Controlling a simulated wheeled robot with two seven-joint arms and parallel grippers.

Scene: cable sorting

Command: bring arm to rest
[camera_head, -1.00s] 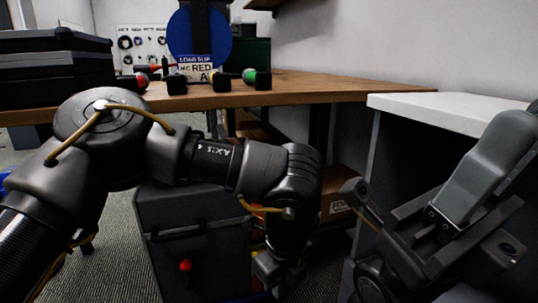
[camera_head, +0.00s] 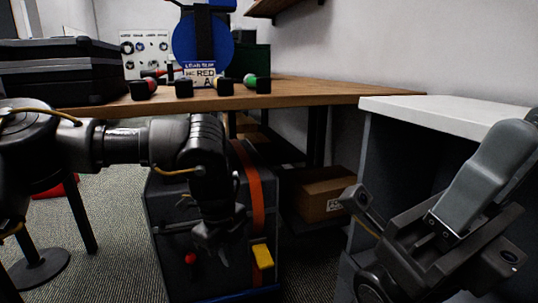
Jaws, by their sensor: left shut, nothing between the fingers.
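My left arm comes in from the left edge, bent, with its wrist hanging down in the middle of the view. My left gripper (camera_head: 212,242) is dark and points down, shut and empty, in front of a dark case (camera_head: 170,222) under the desk. Its fingertips blend into the dark case behind them. At the lower right, a grey and black jointed mechanism (camera_head: 455,205) fills the corner. It seems to be part of my right arm, and its jaw state is not clear.
A white-topped cabinet (camera_head: 440,112) stands right. A cardboard box (camera_head: 322,195) lies under the desk.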

